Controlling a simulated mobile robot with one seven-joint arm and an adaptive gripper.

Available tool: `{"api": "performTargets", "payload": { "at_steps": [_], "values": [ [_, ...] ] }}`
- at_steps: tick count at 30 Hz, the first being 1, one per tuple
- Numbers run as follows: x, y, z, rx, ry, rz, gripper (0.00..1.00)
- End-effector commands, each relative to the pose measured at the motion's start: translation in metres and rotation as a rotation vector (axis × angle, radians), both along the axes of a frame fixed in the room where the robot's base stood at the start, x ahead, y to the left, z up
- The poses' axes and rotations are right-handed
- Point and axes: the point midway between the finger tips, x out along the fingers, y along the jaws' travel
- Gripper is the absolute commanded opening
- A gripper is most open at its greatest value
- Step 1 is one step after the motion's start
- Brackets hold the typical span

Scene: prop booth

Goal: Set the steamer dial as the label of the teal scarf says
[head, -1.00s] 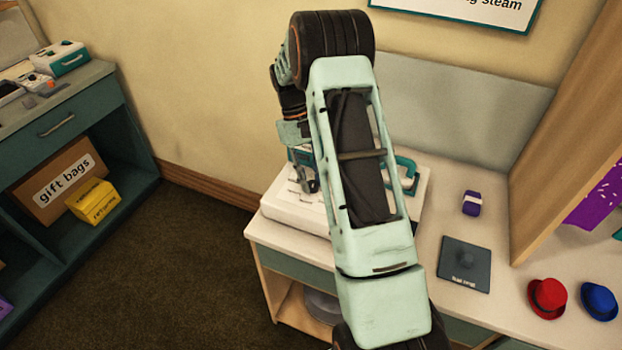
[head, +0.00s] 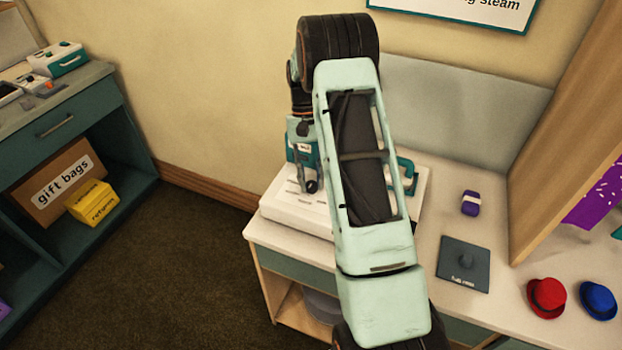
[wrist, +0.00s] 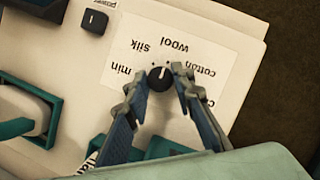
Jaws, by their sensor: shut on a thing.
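The steamer is a white base (head: 285,214) with teal parts on the counter. In the wrist view its black dial (wrist: 160,78) sits by a white label plate (wrist: 150,28) reading min, silk, wool and cotton, upside down, plus a partly hidden word. The dial's white mark points up, roughly between silk and wool; the exact setting is hard to tell. My gripper (wrist: 160,80) is shut on the dial, one fingertip on each side. In the head view my gripper (head: 310,184) is over the base, partly hidden by my arm. No scarf label is readable.
A black power switch (wrist: 93,22) and a teal handle (wrist: 42,125) lie left in the wrist view. A purple item (head: 470,203), a dark plate (head: 465,265) and red (head: 547,298) and blue (head: 598,300) hats are on the counter. A wooden panel (head: 560,130) stands right.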

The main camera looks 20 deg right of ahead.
Motion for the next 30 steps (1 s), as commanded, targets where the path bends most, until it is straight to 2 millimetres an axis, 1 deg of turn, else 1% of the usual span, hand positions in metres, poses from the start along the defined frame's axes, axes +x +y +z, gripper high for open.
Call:
{"api": "performTargets", "payload": {
  "at_steps": [5,6,9,10,17,21,23,26,30],
  "values": [
    [0.0,0.0,0.0,0.0,-0.002,0.001,0.0],
    [0.0,0.0,0.0,0.0,-0.002,0.001,0.27],
    [0.0,0.0,0.0,0.0,-0.001,0.001,0.38],
    [0.0,0.0,0.0,0.0,-0.001,0.001,0.4],
    [0.0,0.0,0.0,0.001,-0.001,0.002,0.4],
    [0.003,-0.001,0.006,-0.001,-0.003,0.002,0.4],
    [0.006,-0.001,0.013,-0.001,-0.004,0.002,0.4],
    [0.014,-0.003,0.03,-0.002,-0.006,0.001,0.4],
    [0.026,-0.005,0.059,-0.002,-0.006,0.001,0.4]
  ]
}}
